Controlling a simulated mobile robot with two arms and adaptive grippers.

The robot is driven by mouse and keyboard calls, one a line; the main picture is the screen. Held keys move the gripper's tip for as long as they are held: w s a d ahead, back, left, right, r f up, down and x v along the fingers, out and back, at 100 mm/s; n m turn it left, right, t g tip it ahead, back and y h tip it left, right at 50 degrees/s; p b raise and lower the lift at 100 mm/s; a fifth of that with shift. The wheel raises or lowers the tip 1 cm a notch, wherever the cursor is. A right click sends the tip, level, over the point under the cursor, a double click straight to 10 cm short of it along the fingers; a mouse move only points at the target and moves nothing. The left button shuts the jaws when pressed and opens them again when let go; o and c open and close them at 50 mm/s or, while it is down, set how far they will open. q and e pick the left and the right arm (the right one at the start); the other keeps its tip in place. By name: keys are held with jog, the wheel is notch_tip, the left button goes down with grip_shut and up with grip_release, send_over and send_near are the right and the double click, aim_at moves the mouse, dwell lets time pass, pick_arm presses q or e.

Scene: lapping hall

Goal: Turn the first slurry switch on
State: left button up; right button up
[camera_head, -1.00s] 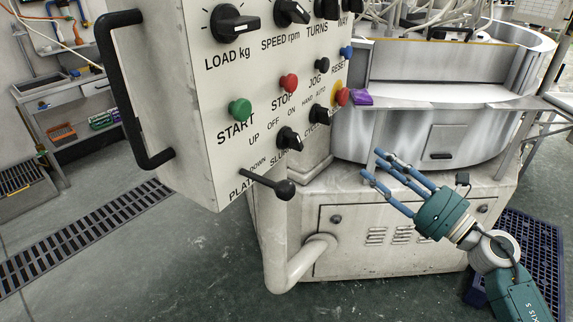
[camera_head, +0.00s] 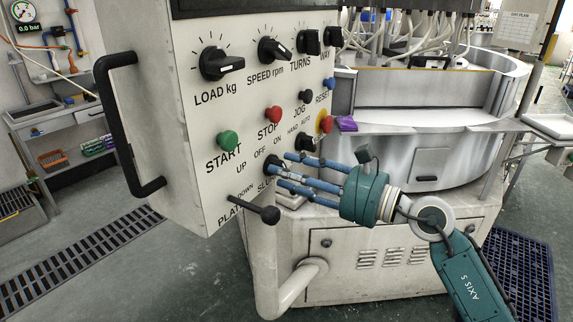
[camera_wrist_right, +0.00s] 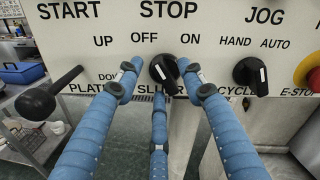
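The slurry switch (camera_wrist_right: 163,68) is a black rotary knob with a white line, low on the control panel between OFF and ON. Its line seems to tilt toward OFF. In the head view the knob (camera_head: 270,167) is partly hidden by my fingers. My right gripper (camera_head: 281,171) points at it from the right. In the wrist view the gripper's (camera_wrist_right: 160,84) blue fingers are spread, two at the knob's sides and one below. They look open with nothing held; I cannot tell whether they touch the knob. My left gripper is not in view.
The HAND/AUTO cycle knob (camera_wrist_right: 250,75) is close on the right, with the red emergency stop (camera_head: 325,124) beyond. A black platen lever (camera_head: 256,209) sticks out at lower left. Green START (camera_head: 228,141) and red STOP (camera_head: 273,115) buttons are above. The lapping machine (camera_head: 420,150) stands behind.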

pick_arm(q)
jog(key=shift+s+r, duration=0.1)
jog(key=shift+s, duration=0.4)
pick_arm(e)
jog(key=shift+w+a, duration=0.2)
jog(key=shift+a, duration=0.15)
jog(key=shift+c, duration=0.5)
grip_shut()
